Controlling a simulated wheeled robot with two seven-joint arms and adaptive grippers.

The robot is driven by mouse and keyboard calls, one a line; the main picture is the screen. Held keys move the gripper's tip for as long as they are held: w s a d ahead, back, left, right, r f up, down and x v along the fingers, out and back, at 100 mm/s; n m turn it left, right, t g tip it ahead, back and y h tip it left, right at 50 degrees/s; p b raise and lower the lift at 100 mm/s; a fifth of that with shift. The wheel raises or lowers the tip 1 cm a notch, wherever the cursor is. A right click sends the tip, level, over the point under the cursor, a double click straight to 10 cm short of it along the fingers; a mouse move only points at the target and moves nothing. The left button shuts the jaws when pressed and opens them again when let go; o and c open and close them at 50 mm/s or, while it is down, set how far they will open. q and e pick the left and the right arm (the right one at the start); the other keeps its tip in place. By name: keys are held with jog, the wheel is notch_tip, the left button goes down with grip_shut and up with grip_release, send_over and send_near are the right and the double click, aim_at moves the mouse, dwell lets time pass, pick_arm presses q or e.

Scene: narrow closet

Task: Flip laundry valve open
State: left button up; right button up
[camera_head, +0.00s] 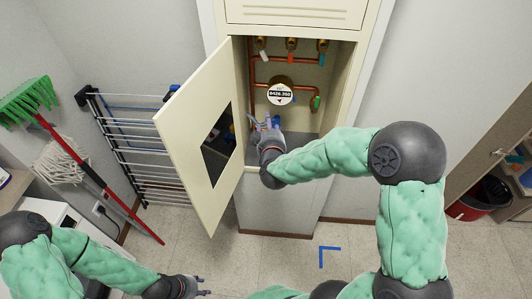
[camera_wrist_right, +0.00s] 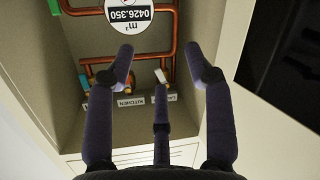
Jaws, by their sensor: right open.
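Three brass valves with coloured handles sit high inside the open cabinet: white (camera_head: 262,55), orange (camera_head: 291,58) and teal (camera_head: 323,59). In the right wrist view, which is upside down, the white handle (camera_wrist_right: 160,76) is beside a partly hidden label starting "LAU" (camera_wrist_right: 162,98). A "KITCHEN" label (camera_wrist_right: 133,102) is next to it. My right gripper (camera_head: 268,121) reaches into the cabinet below the meter, open and empty. Its spread fingers (camera_wrist_right: 165,68) frame the white handle from a distance in the wrist view. My left gripper (camera_head: 203,286) is low, outside the cabinet, its fingers apart and empty.
A round meter (camera_head: 280,94) and copper pipes, with a green-handled valve (camera_head: 315,102), are inside the cabinet. The cabinet door (camera_head: 209,110) stands open to the left. A drying rack (camera_head: 135,140), broom and mop are further left. The floor in front is clear.

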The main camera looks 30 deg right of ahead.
pick_arm(q)
jog(key=shift+s+f+b, duration=0.6)
jog(key=shift+f+b, duration=0.2)
jog(key=shift+f, duration=0.15)
pick_arm(e)
notch_tip(320, 180, down, 8)
jog(key=s+a+g+y, duration=0.1)
jog(key=a, duration=0.1)
jog(key=shift+s+a+r+y, duration=0.2)
jog(key=shift+s+r+y, duration=0.05)
jog(key=shift+y, duration=0.15)
